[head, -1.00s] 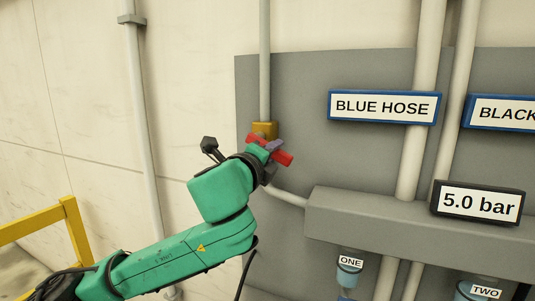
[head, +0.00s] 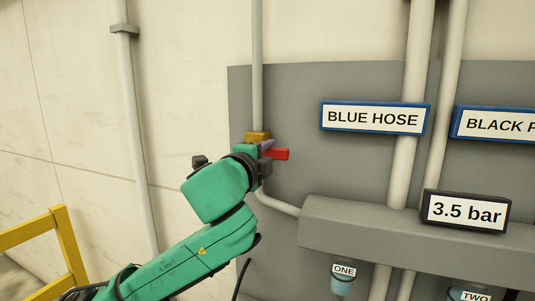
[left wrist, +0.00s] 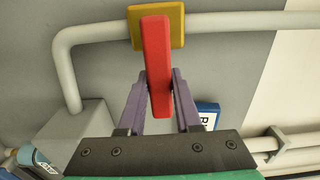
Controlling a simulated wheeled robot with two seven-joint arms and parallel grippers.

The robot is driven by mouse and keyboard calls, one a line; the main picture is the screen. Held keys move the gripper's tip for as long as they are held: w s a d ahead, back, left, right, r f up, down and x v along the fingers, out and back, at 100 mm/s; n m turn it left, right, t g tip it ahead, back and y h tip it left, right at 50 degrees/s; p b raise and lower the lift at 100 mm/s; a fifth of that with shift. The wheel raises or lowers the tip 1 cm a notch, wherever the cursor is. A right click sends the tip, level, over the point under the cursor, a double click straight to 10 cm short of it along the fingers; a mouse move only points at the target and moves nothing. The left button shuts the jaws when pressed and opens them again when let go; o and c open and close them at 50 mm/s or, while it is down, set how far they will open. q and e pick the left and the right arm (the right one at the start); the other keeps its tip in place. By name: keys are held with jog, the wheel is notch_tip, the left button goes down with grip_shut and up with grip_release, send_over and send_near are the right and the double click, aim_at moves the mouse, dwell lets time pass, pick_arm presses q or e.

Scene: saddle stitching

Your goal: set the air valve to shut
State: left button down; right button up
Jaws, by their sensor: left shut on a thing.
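The air valve has a yellow body (head: 257,136) on a vertical grey pipe and a red lever handle (head: 281,154). In the head view the handle's visible end points right, roughly level and across the pipe. In the left wrist view the red handle (left wrist: 157,60) stands nearly square to the pipe, in front of the yellow body (left wrist: 177,25). My left gripper (head: 267,147) is at the valve, its purple fingers on both sides of the handle, shut on it. My wrist hides part of the handle in the head view. My right gripper is not in view.
A pressure display (head: 464,211) reads 3.5 bar on a grey manifold (head: 345,226). Signs read BLUE HOSE (head: 373,117) and BLACK, the latter cut off. Bowls labelled ONE (head: 342,283) and TWO hang below. A yellow rail (head: 68,245) stands at lower left.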

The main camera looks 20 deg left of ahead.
pick_arm(q)
jog(key=shift+r, duration=0.1)
jog(key=c, duration=0.6)
grip_release()
jog(key=shift+w, duration=0.1)
jog(key=s+b, duration=0.8)
jog(key=s, duration=0.6)
jog(key=shift+s+d, duration=0.2)
jog(key=shift+s, duration=0.05)
jog(key=shift+s+a, duration=0.1)
